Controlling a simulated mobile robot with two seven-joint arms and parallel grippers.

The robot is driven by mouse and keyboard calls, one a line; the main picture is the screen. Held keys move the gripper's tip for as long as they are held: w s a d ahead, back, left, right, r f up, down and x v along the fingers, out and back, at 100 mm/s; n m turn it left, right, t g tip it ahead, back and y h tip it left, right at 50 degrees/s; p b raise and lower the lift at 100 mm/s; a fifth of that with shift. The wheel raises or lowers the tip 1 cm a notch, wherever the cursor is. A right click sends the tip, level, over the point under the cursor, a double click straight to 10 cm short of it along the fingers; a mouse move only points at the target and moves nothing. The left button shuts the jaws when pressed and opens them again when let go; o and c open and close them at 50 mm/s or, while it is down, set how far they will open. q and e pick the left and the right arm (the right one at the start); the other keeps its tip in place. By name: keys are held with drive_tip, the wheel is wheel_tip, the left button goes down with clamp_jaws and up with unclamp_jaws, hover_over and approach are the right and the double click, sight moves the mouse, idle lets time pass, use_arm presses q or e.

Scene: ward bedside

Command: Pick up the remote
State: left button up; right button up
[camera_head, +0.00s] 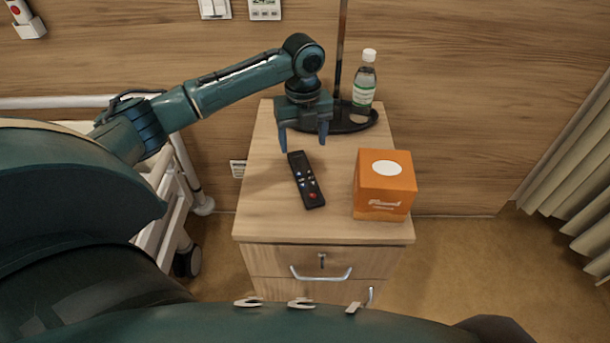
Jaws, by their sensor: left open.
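The black remote (306,180) lies flat on the wooden bedside cabinet (262,212), left of its middle. It has small buttons, one of them red near its lower end. My left gripper (304,145) points down just above the remote's far end. Its fingers are apart and nothing shows between them. From this view I cannot tell the exact height of the fingertips over the cabinet top. My right gripper is not in view.
An orange tissue box (384,187) stands right of the remote. Behind are a clear bottle (364,82) and a dark round lamp base (352,122) with a pole. A white bed frame (168,190) is at left, a curtain (575,185) at right. The cabinet's front strip is clear.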

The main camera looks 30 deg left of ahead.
sight(304, 174)
use_arm(q)
wheel_tip(304, 174, down, 10)
drive_tip(key=shift+s+d+r+b, duration=0.1)
drive_tip(key=shift+d+b, duration=0.05)
drive_tip(key=shift+b, duration=0.35)
drive_tip(key=shift+c, duration=0.6)
drive_tip(key=c, duration=1)
